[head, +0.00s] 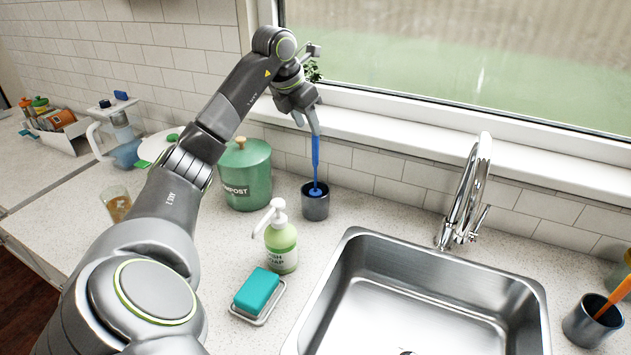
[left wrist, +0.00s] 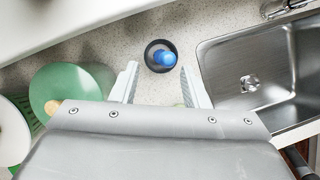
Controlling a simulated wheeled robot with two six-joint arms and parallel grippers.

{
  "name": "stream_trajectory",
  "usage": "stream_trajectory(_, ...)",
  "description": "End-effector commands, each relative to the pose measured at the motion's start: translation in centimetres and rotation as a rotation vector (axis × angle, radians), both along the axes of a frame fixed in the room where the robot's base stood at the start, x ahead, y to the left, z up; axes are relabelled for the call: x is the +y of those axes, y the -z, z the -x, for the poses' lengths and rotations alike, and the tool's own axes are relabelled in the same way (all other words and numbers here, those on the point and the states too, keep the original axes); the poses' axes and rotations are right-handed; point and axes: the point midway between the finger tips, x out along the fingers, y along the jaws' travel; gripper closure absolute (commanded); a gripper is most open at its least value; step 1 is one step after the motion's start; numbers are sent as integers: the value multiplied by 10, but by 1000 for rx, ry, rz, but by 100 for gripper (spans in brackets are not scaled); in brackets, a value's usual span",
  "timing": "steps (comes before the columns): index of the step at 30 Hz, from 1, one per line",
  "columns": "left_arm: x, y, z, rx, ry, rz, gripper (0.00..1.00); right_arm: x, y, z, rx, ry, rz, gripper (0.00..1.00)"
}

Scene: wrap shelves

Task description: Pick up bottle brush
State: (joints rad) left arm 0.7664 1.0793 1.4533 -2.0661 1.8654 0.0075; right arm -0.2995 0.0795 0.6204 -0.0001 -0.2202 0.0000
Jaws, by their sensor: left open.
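The bottle brush (head: 316,155) has a blue handle and stands upright in a dark grey cup (head: 316,207) on the counter by the window wall. In the left wrist view the blue brush (left wrist: 165,59) is seen from above inside the round dark cup (left wrist: 151,65). My left gripper (head: 307,124) is over the cup, at the top of the brush. Its fingers (left wrist: 159,69) are open, and the brush shows between and slightly beyond the fingertips. I cannot tell whether a finger touches the handle. My right gripper is not in view.
A green compost canister (head: 244,175) stands left of the cup. A soap bottle (head: 281,246) and a teal sponge (head: 257,290) on a dish are nearer. The steel sink (head: 430,300) and faucet (head: 468,195) lie to the right. The window sill (head: 400,127) runs behind.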

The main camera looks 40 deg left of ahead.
Motion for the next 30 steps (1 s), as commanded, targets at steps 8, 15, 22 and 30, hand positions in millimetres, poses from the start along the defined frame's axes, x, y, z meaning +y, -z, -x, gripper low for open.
stream_trajectory(8,-2,19,-9,-1,1,0,59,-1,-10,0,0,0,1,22)
stream_trajectory(15,-10,43,-21,2,1,3,59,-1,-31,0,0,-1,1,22)
stream_trajectory(22,-9,65,-29,0,0,-1,59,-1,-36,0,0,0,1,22)
stream_trajectory(30,-9,65,-29,-1,0,-2,68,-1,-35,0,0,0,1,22)
